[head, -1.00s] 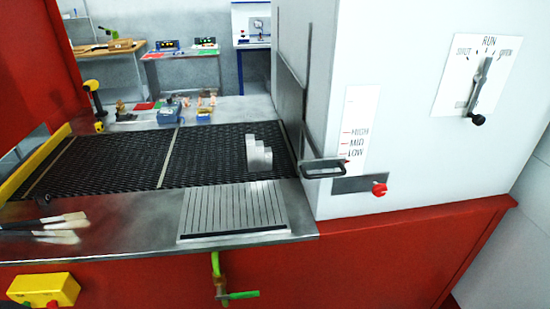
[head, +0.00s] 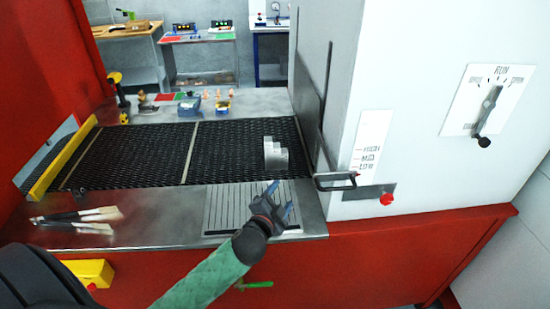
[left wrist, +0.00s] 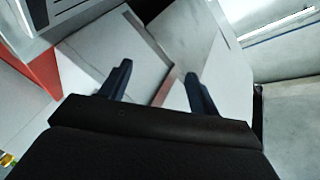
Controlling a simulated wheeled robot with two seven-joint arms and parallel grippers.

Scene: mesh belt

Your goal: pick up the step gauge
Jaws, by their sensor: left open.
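The step gauge (head: 275,155) is a grey stepped metal block. It stands upright on the black mesh belt (head: 150,152), near the belt's right end beside the white machine housing. My left gripper (head: 279,197) is in front of the gauge, over the grooved metal plate (head: 228,207), apart from the gauge. Its two dark blue fingers are open with nothing between them, as the left wrist view (left wrist: 158,85) also shows. I do not make out the gauge in the left wrist view. My right gripper is not in view.
A black handle (head: 336,182) and a red knob (head: 386,199) project from the white housing (head: 400,100), right of the gauge. Brushes (head: 85,215) lie on the front ledge at left. Small objects (head: 190,106) stand behind the belt. The belt left of the gauge is clear.

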